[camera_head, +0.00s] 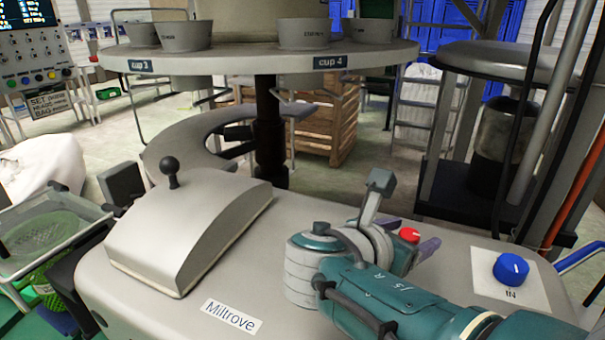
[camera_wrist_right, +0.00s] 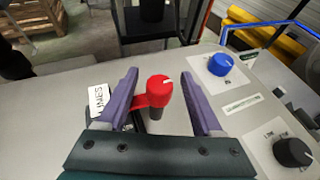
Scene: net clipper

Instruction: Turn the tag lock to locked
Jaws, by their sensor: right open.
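A red knob (camera_wrist_right: 160,88) with a white line on top and a red arm to its left stands on a dark stem on the grey machine top. It also shows in the head view (camera_head: 409,235), partly hidden by my right arm. No readable label names it as the tag lock. My right gripper (camera_wrist_right: 160,77) is open, its two purple fingers on either side of the red knob. A gap shows between the knob and the right finger; contact on the left is unclear. In the head view the right gripper (camera_head: 412,240) is mostly behind its wrist. My left gripper is not in view.
A blue knob (camera_head: 511,269) on a plate marked IN stands right of my gripper. A black knob (camera_wrist_right: 293,152) is nearer right. A curved grey cover (camera_head: 190,225) with a ball handle lies left. The round cup table (camera_head: 250,60) stands behind.

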